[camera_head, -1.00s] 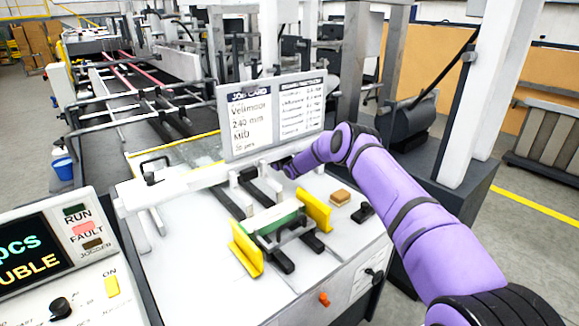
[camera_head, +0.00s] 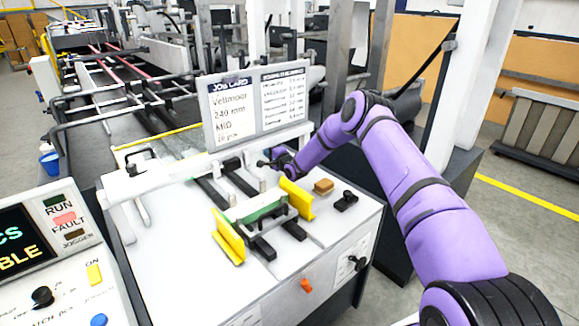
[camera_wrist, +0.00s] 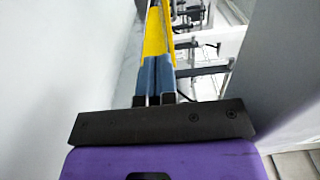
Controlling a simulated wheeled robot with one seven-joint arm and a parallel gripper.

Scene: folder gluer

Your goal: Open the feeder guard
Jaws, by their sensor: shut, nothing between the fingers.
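The feeder guard appears to be the clear panel with a yellow edge (camera_head: 165,139) over the feeder's far left side; its outline is faint. A black handle (camera_head: 140,160) stands at its near left end. My gripper (camera_head: 264,163) is right of the handle, well apart from it, just below the job card and behind the yellow side guides. Its fingers point left. In the wrist view the two blue-grey fingers (camera_wrist: 155,78) are together and empty.
The job card board (camera_head: 258,106) stands above my gripper. Yellow guides (camera_head: 229,238) hold a green-edged stack (camera_head: 262,209) on the white table. A wooden block (camera_head: 323,186) and black clamp (camera_head: 346,200) sit at right. The control panel (camera_head: 60,255) is at lower left.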

